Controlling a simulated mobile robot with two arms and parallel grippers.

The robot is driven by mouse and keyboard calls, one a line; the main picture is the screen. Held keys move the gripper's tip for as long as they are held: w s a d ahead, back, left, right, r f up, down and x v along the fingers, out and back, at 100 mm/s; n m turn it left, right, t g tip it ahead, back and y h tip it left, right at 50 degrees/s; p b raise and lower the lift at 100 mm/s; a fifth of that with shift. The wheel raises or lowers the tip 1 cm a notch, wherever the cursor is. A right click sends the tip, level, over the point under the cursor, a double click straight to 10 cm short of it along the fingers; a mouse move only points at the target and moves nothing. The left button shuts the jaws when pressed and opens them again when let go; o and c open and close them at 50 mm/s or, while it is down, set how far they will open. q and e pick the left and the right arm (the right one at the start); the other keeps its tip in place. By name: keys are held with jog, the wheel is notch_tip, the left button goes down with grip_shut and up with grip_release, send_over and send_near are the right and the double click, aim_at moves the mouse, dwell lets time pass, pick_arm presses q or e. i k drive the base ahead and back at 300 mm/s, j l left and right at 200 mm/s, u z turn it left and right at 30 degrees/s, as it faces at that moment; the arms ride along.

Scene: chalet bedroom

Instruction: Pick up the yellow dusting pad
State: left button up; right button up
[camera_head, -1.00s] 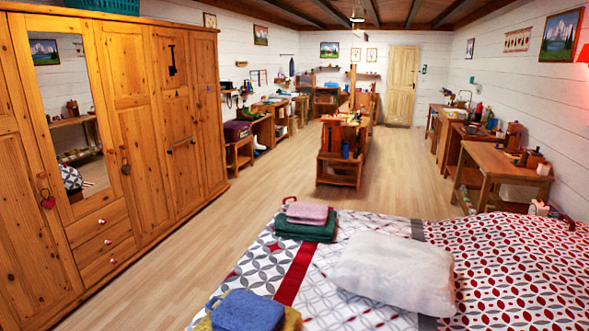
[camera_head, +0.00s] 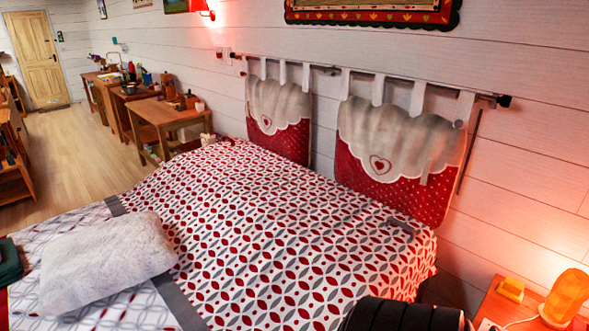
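A small yellow block-like object (camera_head: 511,289) lies on the wooden bedside table (camera_head: 492,309) at the lower right. It looks like the yellow dusting pad, but it is too small to be sure. It lies left of a glowing orange lamp (camera_head: 567,296).
The bed (camera_head: 265,235) with a red-and-grey patterned cover fills the middle, with a whitish pillow (camera_head: 105,262) on it. A black ribbed object (camera_head: 400,315) is at the bottom edge, left of the bedside table. Open floor (camera_head: 75,165) lies beyond the bed at left.

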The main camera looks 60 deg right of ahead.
aim_at(512, 289)
jog(key=z, duration=3.55)
